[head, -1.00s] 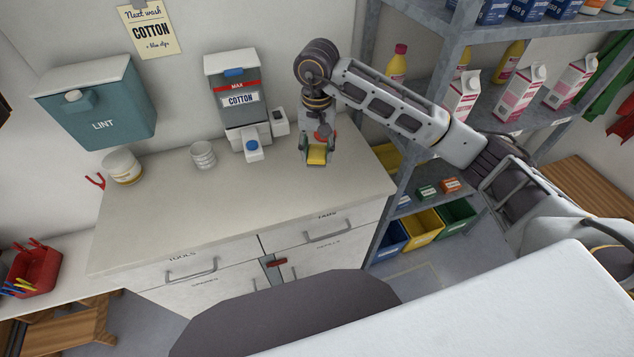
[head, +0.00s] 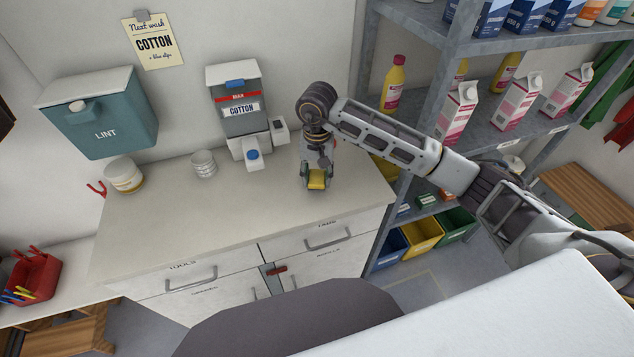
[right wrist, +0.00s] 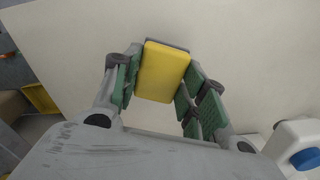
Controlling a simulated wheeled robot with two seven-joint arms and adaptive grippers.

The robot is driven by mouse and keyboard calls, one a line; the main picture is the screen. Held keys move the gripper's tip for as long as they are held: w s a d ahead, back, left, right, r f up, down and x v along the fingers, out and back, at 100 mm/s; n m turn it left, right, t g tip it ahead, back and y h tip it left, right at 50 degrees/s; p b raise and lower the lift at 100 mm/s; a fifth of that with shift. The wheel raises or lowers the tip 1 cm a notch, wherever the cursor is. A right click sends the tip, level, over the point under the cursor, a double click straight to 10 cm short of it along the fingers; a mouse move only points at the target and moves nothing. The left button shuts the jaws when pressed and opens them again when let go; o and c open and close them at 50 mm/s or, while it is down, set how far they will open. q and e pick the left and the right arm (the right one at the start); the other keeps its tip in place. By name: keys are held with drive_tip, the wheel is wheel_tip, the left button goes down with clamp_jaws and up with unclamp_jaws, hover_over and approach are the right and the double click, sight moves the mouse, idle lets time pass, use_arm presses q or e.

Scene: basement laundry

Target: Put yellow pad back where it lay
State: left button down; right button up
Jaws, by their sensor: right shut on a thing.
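The yellow pad (head: 317,180) is a small yellow block with a darker layer along one edge. It is held between the fingers of my right gripper (head: 316,178), over the right part of the counter top (head: 235,215). In the right wrist view the pad (right wrist: 163,72) sits between the green-lined fingertips (right wrist: 160,85), with the pale counter behind it. I cannot tell whether the pad touches the counter. My left gripper is not in view.
A white tub (head: 124,175) and a ribbed cup (head: 204,164) stand farther left. A metal shelf (head: 425,95) rises at right. The front counter is clear.

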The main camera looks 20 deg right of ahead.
sight(317, 177)
drive_tip(key=shift+f, duration=1.85)
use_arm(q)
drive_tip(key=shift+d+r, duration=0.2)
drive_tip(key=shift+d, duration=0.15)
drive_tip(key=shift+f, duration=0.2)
use_arm(e)
drive_tip(key=shift+f, duration=0.2)
drive_tip(key=o, duration=1)
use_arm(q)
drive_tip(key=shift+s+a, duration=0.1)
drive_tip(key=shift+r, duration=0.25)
use_arm(e)
drive_tip(key=shift+r, duration=0.2)
